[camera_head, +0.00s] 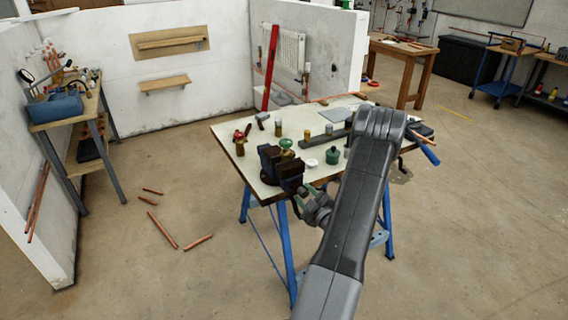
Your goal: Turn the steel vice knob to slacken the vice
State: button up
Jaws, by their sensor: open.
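The vice (280,170), with dark blue and brown jaws, sits at the near left edge of the workbench (240,150). My arm rises from the bottom and bends above the bench.
The bench holds a red-handled valve (239,141), a green-topped fitting (286,144), a green pot (333,155) and brass cylinders. Copper pipe offcuts (163,230) lie on the floor at left. A side table (62,115) stands by the left wall. The right floor is mostly clear.

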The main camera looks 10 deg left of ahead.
jog(key=shift+m+p, duration=0.45)
jog(key=shift+m, duration=0.75)
jog(key=shift+s, duration=0.1)
